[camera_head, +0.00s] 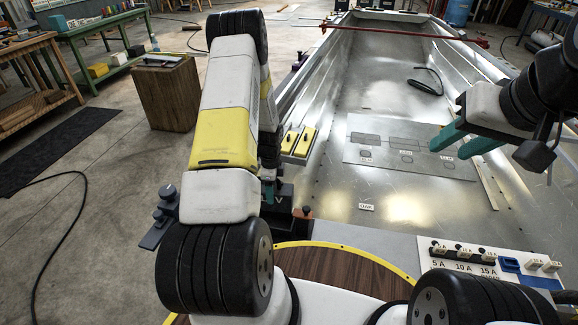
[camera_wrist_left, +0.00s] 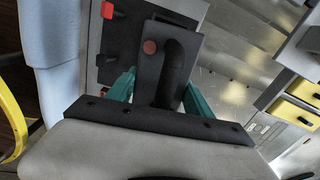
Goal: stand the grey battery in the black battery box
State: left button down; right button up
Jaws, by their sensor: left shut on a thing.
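In the left wrist view the teal fingers of my left gripper (camera_wrist_left: 159,80) are shut on a dark grey block with a round red terminal and a black, handle-like shape, which I take to be the grey battery (camera_wrist_left: 151,28). A black boxy part (camera_wrist_left: 118,42), perhaps the battery box, lies behind and left of it, with a small red piece near its top. Whether battery and box touch I cannot tell. In the head view my left arm hides most of this area. My right gripper (camera_head: 447,149) is open and empty above the metal hull floor.
The open metal hull (camera_head: 375,85) fills the middle and right of the head view, holding a grey marked panel (camera_head: 410,147) and a black hose (camera_head: 425,85). Yellow-topped blocks (camera_head: 298,141) sit near its left side. A white fuse panel (camera_head: 480,262) is at the lower right.

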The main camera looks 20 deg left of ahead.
pick_arm(q)
jog(key=shift+w+a+f+m, duration=0.1)
jog(key=shift+a+f+m, duration=0.25)
jog(key=shift+f+m, duration=0.15)
jog(key=shift+f, duration=2.9)
jog(key=shift+f, duration=3.05)
dwell(0.5)
jog(key=shift+c, duration=2)
grip_release()
jog(key=shift+o, duration=0.4)
jog(key=shift+s+f, duration=0.1)
jog(key=shift+s, duration=0.15)
notch_tip(320, 180, up, 8)
jog(key=shift+w+f, duration=0.1)
jog(key=shift+w, duration=0.05)
